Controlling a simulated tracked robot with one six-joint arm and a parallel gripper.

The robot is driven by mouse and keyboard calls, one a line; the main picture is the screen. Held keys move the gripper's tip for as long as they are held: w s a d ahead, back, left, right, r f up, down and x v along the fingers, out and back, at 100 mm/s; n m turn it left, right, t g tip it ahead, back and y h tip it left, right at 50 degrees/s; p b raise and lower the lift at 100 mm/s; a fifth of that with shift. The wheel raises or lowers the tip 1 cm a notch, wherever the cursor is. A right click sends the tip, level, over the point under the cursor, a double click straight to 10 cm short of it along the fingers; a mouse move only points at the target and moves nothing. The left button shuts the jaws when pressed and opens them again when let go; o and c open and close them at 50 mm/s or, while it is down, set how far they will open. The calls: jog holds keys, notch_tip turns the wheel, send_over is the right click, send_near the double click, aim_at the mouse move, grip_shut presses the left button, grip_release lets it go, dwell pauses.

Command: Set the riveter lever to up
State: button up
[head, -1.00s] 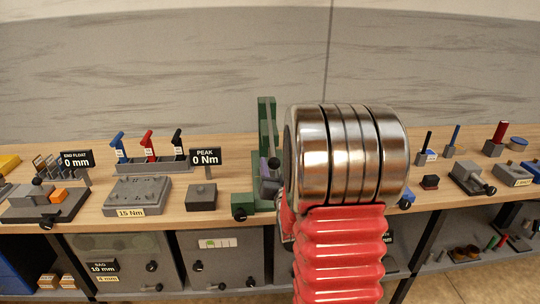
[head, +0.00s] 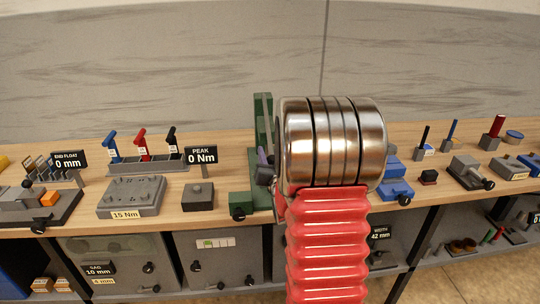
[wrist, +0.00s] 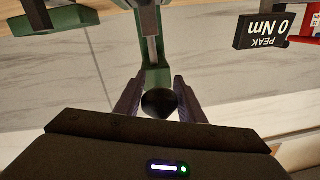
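The riveter is most likely the tall green frame (head: 263,120) on the bench, just left of my arm in the head view. In the wrist view the green frame (wrist: 154,78) runs down the middle with a grey bar along it. A black ball knob (wrist: 158,103), probably the lever's end, lies between the two fingers of my gripper (wrist: 158,82). The fingers are close on both sides of the knob; whether they press on it is unclear. In the head view my arm's metal wrist and red sleeve hide the riveter's right side and most of my gripper (head: 264,165).
A PEAK 0 Nm sign (head: 201,155) and a small dark box (head: 198,196) stand left of the riveter. A row of blue, red and black levers (head: 141,145) is farther left. Blue blocks (head: 396,189) stand right of my arm.

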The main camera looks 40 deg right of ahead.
grip_shut()
jog(key=shift+s+r, duration=0.1)
jog(key=shift+r, duration=0.1)
dwell(0.3)
